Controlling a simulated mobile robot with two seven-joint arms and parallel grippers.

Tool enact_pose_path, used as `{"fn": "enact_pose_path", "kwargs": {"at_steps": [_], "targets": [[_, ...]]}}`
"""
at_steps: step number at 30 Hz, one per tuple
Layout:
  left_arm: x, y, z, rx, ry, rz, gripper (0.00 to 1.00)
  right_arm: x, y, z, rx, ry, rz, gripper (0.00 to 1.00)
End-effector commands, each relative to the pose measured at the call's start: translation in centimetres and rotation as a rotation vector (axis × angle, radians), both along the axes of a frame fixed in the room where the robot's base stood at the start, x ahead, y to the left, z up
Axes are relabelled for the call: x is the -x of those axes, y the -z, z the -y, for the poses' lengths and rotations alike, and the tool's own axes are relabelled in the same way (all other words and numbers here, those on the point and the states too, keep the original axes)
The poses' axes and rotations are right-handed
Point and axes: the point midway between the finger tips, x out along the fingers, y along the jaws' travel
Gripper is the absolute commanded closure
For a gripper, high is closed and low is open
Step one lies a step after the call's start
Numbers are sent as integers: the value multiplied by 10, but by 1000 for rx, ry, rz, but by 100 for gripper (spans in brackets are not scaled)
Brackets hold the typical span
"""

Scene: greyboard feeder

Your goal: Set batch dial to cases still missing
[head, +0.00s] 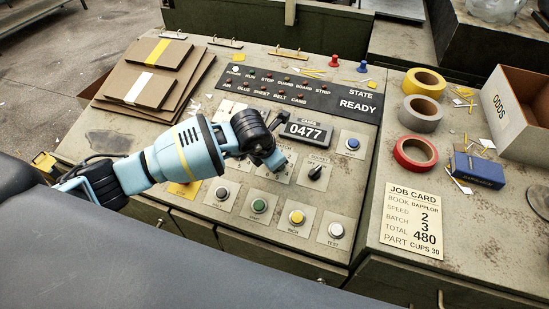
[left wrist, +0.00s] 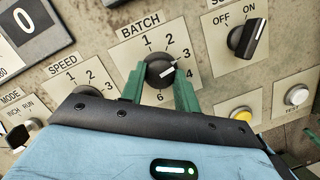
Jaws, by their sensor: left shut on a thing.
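The batch dial (left wrist: 158,72) is a round dark knob with a white pointer line on a plate marked BATCH. In the left wrist view the pointer aims up and right, about at the 3. My left gripper (left wrist: 158,90) has its green fingers on both sides of the knob, shut on it. In the head view my left gripper (head: 273,162) covers the dial. The case counter (head: 306,132) reads 0477. The job card (head: 414,222) reads batch 3, total 480.
The on/off socket switch (head: 315,172) is right of the dial. Several push buttons (head: 296,217) line the front of the panel. A status board (head: 300,88) shows READY. Tape rolls (head: 415,152), a blue box (head: 478,170) and an open carton (head: 512,112) stand at the right.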

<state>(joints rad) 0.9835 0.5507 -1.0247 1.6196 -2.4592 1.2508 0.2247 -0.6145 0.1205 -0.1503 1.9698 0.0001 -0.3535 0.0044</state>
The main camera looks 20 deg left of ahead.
Motion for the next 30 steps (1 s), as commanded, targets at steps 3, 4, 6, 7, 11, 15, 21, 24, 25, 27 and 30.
{"fn": "enact_pose_path", "kwargs": {"at_steps": [3,4,6,7,11,15,21,24,25,27,30], "targets": [[-1,-1,0,0,0,1,61,0,0,0,0,0,0,64],[-1,-1,0,0,0,1,57,0,0,0,0,0,0,64],[0,-1,0,-1,1,2,48,0,0,0,0,0,0,64],[0,-1,0,-1,1,2,47,0,0,0,0,0,-1,64],[0,-1,0,0,1,1,47,0,0,0,0,0,-1,64],[0,-1,0,0,1,1,47,0,0,0,0,0,0,64],[7,-21,-4,-1,2,7,47,-4,-5,0,0,0,12,64],[14,-37,-6,1,1,7,47,-7,-8,0,1,-1,19,64],[16,-41,-7,1,1,7,47,-7,-9,0,1,0,22,64],[21,-51,-8,-1,2,8,47,-9,-11,0,1,-1,26,64],[26,-61,-10,-1,1,4,47,-9,-11,0,1,0,28,64]]}}
